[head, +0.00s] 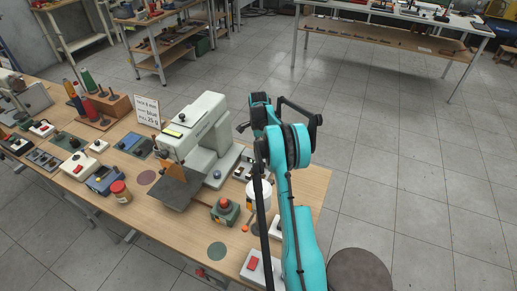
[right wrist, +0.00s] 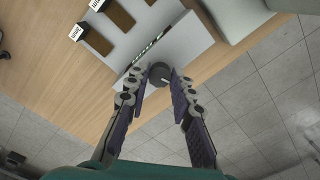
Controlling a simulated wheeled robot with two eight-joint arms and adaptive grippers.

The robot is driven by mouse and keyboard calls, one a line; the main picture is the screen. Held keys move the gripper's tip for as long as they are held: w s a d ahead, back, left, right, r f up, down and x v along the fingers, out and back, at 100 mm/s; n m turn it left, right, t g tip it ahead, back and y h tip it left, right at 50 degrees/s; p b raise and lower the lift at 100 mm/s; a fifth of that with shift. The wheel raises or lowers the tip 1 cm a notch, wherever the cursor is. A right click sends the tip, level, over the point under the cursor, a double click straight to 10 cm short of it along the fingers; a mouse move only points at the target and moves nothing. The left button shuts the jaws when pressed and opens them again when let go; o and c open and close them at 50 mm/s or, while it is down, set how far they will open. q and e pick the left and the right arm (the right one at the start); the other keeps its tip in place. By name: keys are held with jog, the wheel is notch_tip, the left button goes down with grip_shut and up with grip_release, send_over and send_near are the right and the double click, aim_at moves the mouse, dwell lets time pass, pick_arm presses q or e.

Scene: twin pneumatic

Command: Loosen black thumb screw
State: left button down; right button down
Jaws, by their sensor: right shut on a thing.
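The black thumb screw (right wrist: 160,73) is a dark round knob at the edge of a light grey block (right wrist: 165,45) in the right wrist view. My right gripper (right wrist: 161,78) has its two fingers on either side of the knob and is shut on it. In the head view my teal right arm (head: 303,235) reaches over the right end of the bench, and I cannot make out the screw or fingertips there. My left gripper is not in view.
A pale sewing-machine-like unit (head: 208,130) stands left of my right arm on the wooden bench (head: 160,215). A white container (head: 258,198) and a green box with a red knob (head: 224,211) sit close by. Floor is open to the right, with a stool (head: 359,270) below.

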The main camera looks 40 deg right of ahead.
jog(key=n, duration=0.5)
jog(key=shift+n, duration=2.4)
jog(key=c, duration=1.3)
grip_release()
notch_tip(320, 180, up, 12)
